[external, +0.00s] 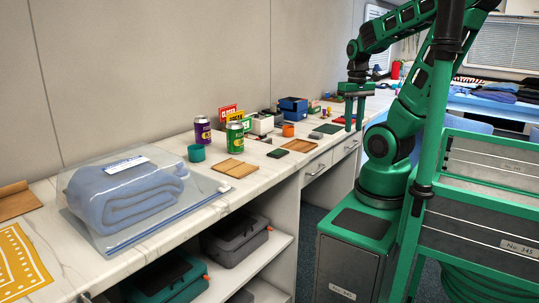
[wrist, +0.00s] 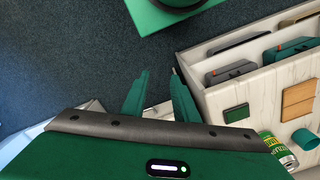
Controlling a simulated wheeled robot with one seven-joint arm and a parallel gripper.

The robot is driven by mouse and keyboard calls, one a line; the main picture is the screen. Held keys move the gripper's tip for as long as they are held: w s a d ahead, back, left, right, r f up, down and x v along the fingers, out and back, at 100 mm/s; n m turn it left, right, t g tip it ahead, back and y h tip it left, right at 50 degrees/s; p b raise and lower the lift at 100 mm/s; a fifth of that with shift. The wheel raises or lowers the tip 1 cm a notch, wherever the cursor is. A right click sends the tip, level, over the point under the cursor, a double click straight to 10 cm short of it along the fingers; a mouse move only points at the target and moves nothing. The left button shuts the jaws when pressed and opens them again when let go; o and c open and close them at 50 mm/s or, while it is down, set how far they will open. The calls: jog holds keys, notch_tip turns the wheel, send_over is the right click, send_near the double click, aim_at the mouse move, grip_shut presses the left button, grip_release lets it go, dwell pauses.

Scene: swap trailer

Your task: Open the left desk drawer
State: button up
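The left desk drawer (external: 317,163) is a pale front under the worktop with a dark handle, and it looks shut. A second drawer (external: 345,148) sits to its right and also looks shut. My gripper (external: 354,126) hangs fingers down near the worktop's front edge, above and to the right of the left drawer in the external view. Its two green fingers are apart with nothing between them, as the wrist view also shows (wrist: 160,74). I cannot make out the drawer front or handle in the wrist view.
The worktop (external: 150,238) holds a bagged blue blanket (external: 125,195), cans (external: 235,138), a teal cup (external: 196,153) and several small boards. Open shelves with dark cases (external: 235,240) lie left of the drawers. Dark floor (wrist: 60,50) is free in front.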

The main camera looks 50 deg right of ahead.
jog(key=w+d+f+m+t+y, duration=0.1)
jog(key=w+d+f+t+y, duration=0.25)
jog(key=f, duration=0.95)
jog(key=w+d+f+m+t+y, duration=0.1)
jog(key=w+d+f+t+y, duration=0.3)
jog(key=f, duration=0.8)
jog(key=w+d+f+m+t+h, duration=0.2)
jog(key=d+f+m+t+h, duration=0.15)
jog(key=d+m, duration=0.2)
jog(key=w+d+f+m+t+h, duration=0.1)
jog(key=d+f+m+t+h, duration=0.1)
jog(key=d+m+t+h, duration=0.4)
jog(key=w+d+f+n+g+y, duration=0.1)
jog(key=w+n, duration=0.1)
jog(key=w, duration=0.8)
jog(key=shift+f+y, duration=0.4)
grip_shut()
